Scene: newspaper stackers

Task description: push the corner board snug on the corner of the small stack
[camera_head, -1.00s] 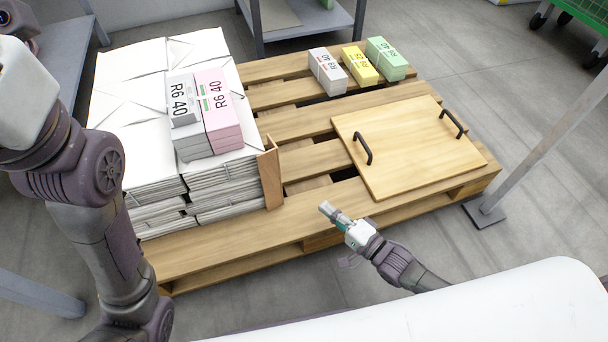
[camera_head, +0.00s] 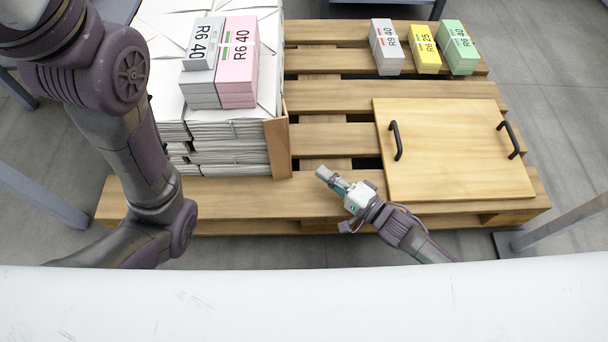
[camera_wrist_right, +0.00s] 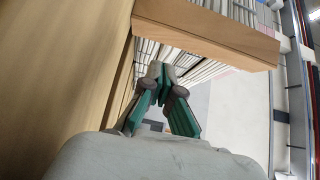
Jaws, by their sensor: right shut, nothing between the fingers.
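The brown corner board (camera_head: 277,148) stands upright at the front right corner of the white newspaper stack (camera_head: 228,158). It also fills the upper part of the right wrist view (camera_wrist_right: 205,38), with the layered paper edges (camera_wrist_right: 180,60) beside it. Whether it touches the papers all along its height I cannot tell. My right gripper (camera_head: 321,173) is shut and empty, a little right of the board and apart from it in the head view. Its closed fingertips (camera_wrist_right: 164,72) show below the board in the wrist view. My left arm is at the left; its gripper is out of view.
Grey and pink bundles (camera_head: 238,65) lie on the stack. A wooden panel (camera_head: 455,150) with two black handles lies on the pallet (camera_head: 320,205) at right. Grey, yellow and green bundles (camera_head: 425,50) stand at the back. Bare slats lie between panel and stack.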

